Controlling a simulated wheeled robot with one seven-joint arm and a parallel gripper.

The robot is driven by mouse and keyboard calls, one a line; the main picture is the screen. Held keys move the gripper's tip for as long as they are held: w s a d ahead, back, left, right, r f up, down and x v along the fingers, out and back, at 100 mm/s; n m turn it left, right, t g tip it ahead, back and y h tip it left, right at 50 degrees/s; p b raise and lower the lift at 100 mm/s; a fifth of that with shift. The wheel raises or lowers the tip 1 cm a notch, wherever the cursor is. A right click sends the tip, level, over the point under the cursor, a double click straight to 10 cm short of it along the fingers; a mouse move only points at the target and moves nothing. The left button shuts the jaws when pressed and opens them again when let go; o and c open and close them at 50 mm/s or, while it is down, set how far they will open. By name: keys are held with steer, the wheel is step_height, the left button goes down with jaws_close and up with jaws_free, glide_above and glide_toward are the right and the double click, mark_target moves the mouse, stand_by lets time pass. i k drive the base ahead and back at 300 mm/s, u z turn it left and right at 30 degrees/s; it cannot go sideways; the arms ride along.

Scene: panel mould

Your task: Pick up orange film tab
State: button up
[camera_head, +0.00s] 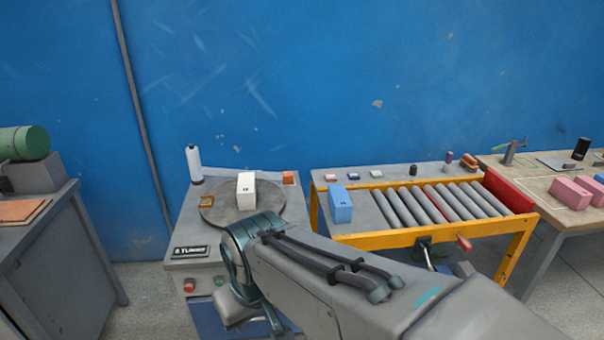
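A small orange piece (289,178), which looks like the orange film tab, lies at the back right corner of the grey cabinet top (185,235). It is just behind the round grey turntable (218,215). A small orange-brown square frame (207,201) lies at the turntable's left edge. A white box with dark marks (246,191) stands upright on the turntable. My arm reaches in from the lower right, and its bent joint is in front of the cabinet. My gripper does not show; it is hidden behind or below my arm. I cannot tell whether it holds anything.
A white bottle (194,164) stands at the cabinet's back left. To the right is a yellow-framed roller conveyor (400,238) with a blue box (340,205). Pink blocks (570,193) sit on a table at far right. A green cylinder (24,143) is at far left.

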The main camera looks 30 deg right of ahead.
mark_target(288, 176)
steer(key=z, duration=0.9)
steer(key=i, duration=1)
steer(key=k, duration=1.3)
steer(key=z, duration=0.7)
steer(key=i, duration=1.1)
steer(key=u, duration=0.45)
steer(key=i, duration=0.55)
steer(key=u, duration=0.65)
